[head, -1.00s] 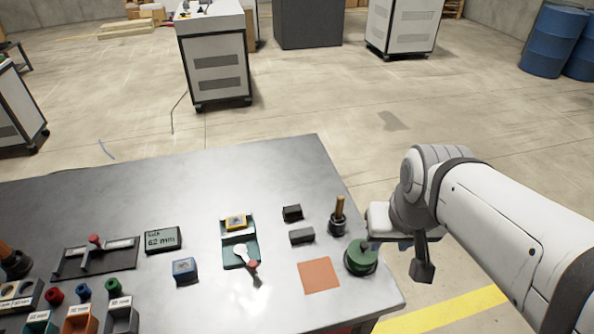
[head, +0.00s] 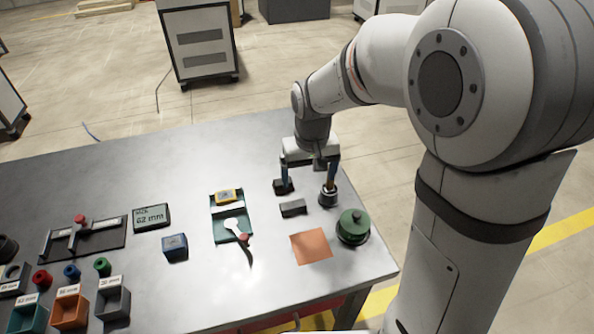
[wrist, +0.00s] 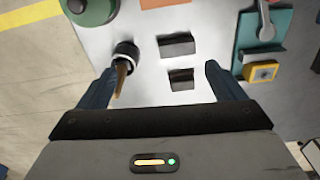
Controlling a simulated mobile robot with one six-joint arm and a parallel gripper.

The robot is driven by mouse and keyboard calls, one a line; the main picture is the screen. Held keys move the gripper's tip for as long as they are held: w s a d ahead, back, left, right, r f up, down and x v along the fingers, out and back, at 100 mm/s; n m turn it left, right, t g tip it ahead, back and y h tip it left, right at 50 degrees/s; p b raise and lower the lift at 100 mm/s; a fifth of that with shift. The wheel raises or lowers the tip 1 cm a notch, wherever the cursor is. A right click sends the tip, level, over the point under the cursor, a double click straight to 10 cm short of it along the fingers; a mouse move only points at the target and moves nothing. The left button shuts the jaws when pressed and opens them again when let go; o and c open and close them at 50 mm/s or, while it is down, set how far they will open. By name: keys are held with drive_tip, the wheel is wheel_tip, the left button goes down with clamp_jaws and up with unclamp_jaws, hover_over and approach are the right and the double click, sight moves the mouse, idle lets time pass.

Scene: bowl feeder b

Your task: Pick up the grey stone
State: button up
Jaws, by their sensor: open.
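Two small dark blocks lie on the metal bench. The plain grey one, which looks like the grey stone (head: 293,208), also shows in the wrist view (wrist: 177,45). The other, a darker block (head: 281,188), is partly hidden by a finger in the head view and shows a brownish face in the wrist view (wrist: 181,80). My gripper (head: 307,178) is open and empty, pointing down behind the grey stone. In the wrist view the blocks lie ahead of and between its fingers (wrist: 158,76). Its height above the bench is hard to tell.
A dark pot with a wooden-handled tool (head: 328,196) stands close to my right finger. A green round-topped object (head: 353,227) and an orange square (head: 311,246) lie nearer.

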hover_over(293, 203)
drive_tip(key=shift+n+g, duration=0.3)
drive_tip(key=shift+n, duration=0.1)
drive_tip(key=f, duration=0.6)
drive_tip(key=shift+w+a, duration=0.15)
drive_tip(key=shift+a, duration=0.2)
drive_tip(key=f, duration=0.7)
drive_tip(key=shift+d+f, duration=0.3)
drive_tip(key=shift+d, duration=0.05)
drive_tip(key=shift+c, duration=0.2)
drive_tip(key=c, duration=1.1)
wheel_tip(293, 203, up, 10)
drive_tip(key=shift+r, duration=0.1)
